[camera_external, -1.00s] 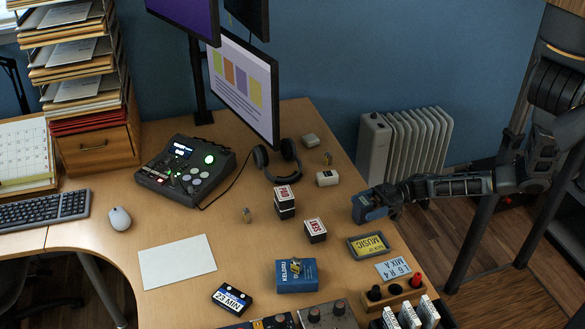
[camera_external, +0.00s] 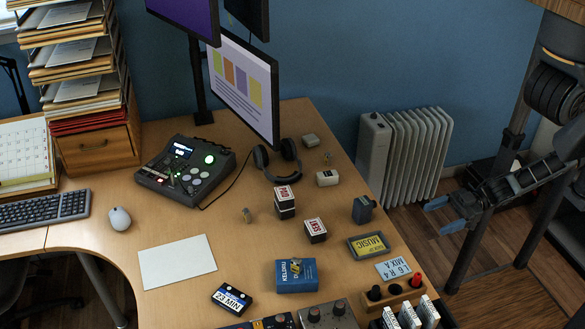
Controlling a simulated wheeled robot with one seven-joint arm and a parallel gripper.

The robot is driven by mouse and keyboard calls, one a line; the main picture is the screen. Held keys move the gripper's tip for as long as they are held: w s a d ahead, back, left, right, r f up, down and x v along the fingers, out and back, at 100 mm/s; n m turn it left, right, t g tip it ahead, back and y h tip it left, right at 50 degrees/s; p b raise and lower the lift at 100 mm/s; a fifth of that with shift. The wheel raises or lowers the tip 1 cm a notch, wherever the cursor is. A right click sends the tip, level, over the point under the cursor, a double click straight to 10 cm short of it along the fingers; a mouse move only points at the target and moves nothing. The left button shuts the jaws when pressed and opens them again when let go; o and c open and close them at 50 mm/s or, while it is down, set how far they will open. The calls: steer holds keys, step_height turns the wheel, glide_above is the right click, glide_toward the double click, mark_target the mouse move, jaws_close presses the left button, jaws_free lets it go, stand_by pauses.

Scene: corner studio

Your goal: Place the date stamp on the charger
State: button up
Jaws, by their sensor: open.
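My gripper (camera_external: 444,215) is open and empty, its blue fingers apart, off the desk's right edge above the floor. A small dark blue-grey block with a raised part (camera_external: 362,210) stands on the desk near that edge, apart from my gripper. A red-and-white labelled block (camera_external: 285,192) sits on top of another similar block (camera_external: 285,209). A third such block (camera_external: 315,231) stands alone to their right and nearer. A small white box (camera_external: 327,178) lies behind them. I cannot tell for certain which of these is the date stamp or the charger.
Headphones (camera_external: 277,160) and a monitor (camera_external: 240,85) stand at the back. A radiator (camera_external: 415,140) stands beyond the desk. Bare desk surrounds the paper (camera_external: 177,262).

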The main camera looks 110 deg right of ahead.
steer(key=s+a+r+m+g, duration=0.1)
steer(key=s+a+r, duration=0.1)
steer(key=a+r, duration=0.5)
steer(key=shift+s+a+m+g+h, duration=0.3)
steer(key=shift+a+g, duration=0.1)
steer(key=shift+a, duration=0.65)
steer(key=shift+f, duration=0.1)
steer(key=n+t+y, duration=0.2)
steer(key=t+y, duration=0.1)
glide_toward(362, 209)
steer(key=shift+w+d+f+b, duration=0.15)
steer(key=shift+d+f, duration=0.3)
steer(key=shift+f, duration=0.15)
steer(key=shift+w+d+f+b, duration=0.15)
steer(key=shift+d+f, duration=0.25)
steer(key=shift+f, duration=0.2)
steer(key=shift+d+f, duration=0.15)
steer(key=shift+f, duration=0.05)
steer(key=shift+w, duration=0.25)
steer(key=w, duration=0.2)
steer(key=w+p, duration=0.1)
steer(key=w, duration=0.1)
steer(key=w+a, duration=0.1)
steer(key=w, duration=0.2)
steer(key=shift+w+p, duration=0.1)
steer(key=shift+p, duration=0.3)
